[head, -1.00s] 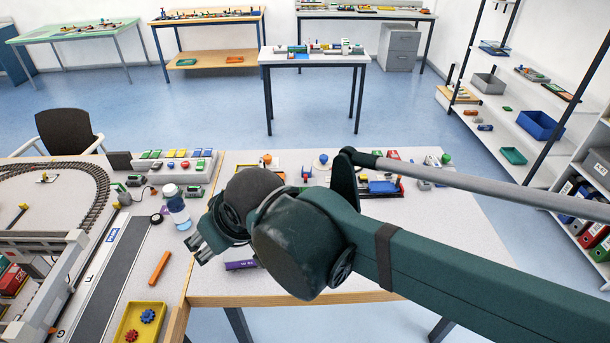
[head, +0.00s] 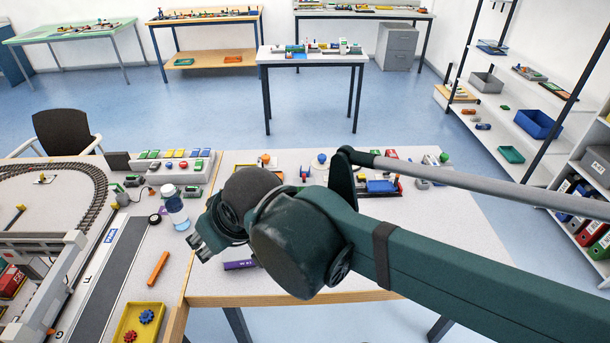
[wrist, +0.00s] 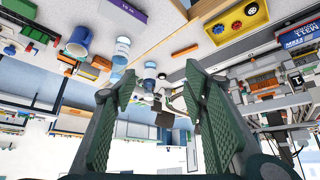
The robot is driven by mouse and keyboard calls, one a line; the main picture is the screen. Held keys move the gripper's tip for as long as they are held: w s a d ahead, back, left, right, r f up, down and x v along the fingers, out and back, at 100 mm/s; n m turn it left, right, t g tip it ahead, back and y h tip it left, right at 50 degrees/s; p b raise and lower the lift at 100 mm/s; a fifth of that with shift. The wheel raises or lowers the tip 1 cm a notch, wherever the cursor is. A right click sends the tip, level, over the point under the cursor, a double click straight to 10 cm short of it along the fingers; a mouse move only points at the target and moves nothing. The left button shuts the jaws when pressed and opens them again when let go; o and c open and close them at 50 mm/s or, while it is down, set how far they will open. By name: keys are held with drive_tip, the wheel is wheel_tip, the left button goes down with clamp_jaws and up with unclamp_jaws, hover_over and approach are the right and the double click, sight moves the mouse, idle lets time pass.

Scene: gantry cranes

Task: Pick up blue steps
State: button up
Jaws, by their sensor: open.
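A blue piece (head: 382,186) lies on the right-hand table behind my arm. It may be the blue steps, but its stepped shape is too small to make out. My gripper (head: 203,247) is over the left edge of that table, near a bottle and well to the left of the blue piece. In the wrist view the two green fingers of my gripper (wrist: 160,78) are spread wide with nothing between them. I cannot pick out the blue steps in the wrist view, where the scene appears upside down.
A capped bottle (head: 176,208) stands just left of my gripper. A purple block (head: 240,265) and an orange stick (head: 158,268) lie nearby. A yellow tray (head: 122,330) holds gears. A blue mug (wrist: 77,42) shows in the wrist view. The table's right side (head: 450,235) is clear.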

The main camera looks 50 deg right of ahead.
drive_tip(key=w+d+f+m+g+h, duration=0.25)
drive_tip(key=w+d+m, duration=0.35)
drive_tip(key=w+d, duration=1.75)
drive_tip(key=w+d+f+m, duration=0.1)
drive_tip(key=d+f, duration=0.6)
drive_tip(key=d, duration=0.4)
drive_tip(key=d+f+m+g+b, duration=0.1)
drive_tip(key=d+f+m, duration=0.1)
drive_tip(key=d+f, duration=0.5)
drive_tip(key=w+d+f+m+g+h, duration=0.1)
drive_tip(key=d+f+m, duration=0.1)
drive_tip(key=d+f, duration=0.6)
drive_tip(key=d, duration=0.7)
drive_tip(key=shift+w+d+b, duration=0.3)
drive_tip(key=shift+x, duration=1.3)
